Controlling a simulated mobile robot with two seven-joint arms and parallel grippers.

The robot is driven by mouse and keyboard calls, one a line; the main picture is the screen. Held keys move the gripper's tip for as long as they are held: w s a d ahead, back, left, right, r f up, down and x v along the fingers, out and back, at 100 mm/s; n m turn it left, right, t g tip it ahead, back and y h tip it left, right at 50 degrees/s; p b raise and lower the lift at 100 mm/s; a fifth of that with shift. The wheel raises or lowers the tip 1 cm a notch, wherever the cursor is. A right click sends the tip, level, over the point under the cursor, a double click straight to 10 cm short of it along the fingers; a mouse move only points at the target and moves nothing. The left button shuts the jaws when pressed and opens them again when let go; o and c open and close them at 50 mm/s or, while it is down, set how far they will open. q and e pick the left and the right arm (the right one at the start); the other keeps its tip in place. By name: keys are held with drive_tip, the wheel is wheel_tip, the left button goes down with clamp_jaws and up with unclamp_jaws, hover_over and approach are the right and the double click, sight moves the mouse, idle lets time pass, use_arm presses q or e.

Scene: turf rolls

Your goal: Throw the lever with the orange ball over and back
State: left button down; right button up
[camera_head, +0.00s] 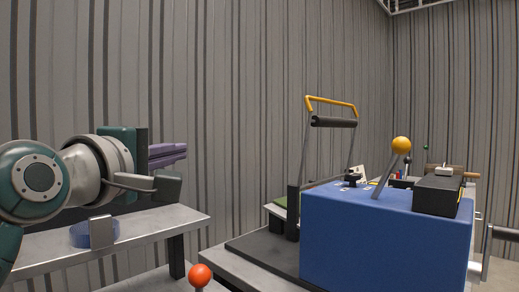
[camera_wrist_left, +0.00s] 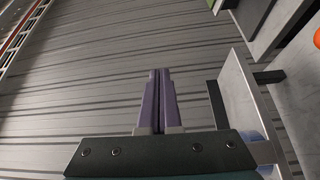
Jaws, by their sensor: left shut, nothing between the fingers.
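The lever's orange ball (camera_head: 200,275) shows at the bottom edge of the head view, on a short grey rod whose lower part is cut off. The ball also shows at the right edge of the left wrist view (camera_wrist_left: 317,38). My left gripper (camera_head: 184,152) is up and to the left of the ball, well apart from it, with its purple fingers pointing right. In the left wrist view the fingers (camera_wrist_left: 160,74) are together with nothing between them. My right gripper is in neither view.
A blue machine housing (camera_head: 385,238) stands at the right with a yellow-ball lever (camera_head: 401,146) and a black box (camera_head: 437,194) on top. A yellow-topped handle frame (camera_head: 332,103) rises beside it. A grey bench (camera_head: 145,229) with a blue roll (camera_head: 80,236) lies below my left arm.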

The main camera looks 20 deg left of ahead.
use_arm(q)
drive_tip(key=shift+f, duration=0.1)
drive_tip(key=s+a+f+n+b, duration=0.1)
drive_tip(key=s+f, duration=0.2)
drive_tip(key=f, duration=0.3)
drive_tip(key=s+a+f+g+b, duration=0.1)
drive_tip(key=s+f, duration=0.1)
drive_tip(key=f, duration=0.5)
drive_tip(key=s+a+f+n+b, duration=0.1)
drive_tip(key=s+f+b, duration=0.1)
drive_tip(key=f, duration=0.5)
drive_tip(key=shift+s+a+f+n+h, duration=0.15)
drive_tip(key=shift+s+n+h, duration=0.2)
drive_tip(key=shift+s, duration=0.5)
drive_tip(key=shift+w, duration=0.1)
drive_tip(key=w+d, duration=0.3)
drive_tip(key=w, duration=0.5)
drive_tip(key=shift+w+p, duration=0.4)
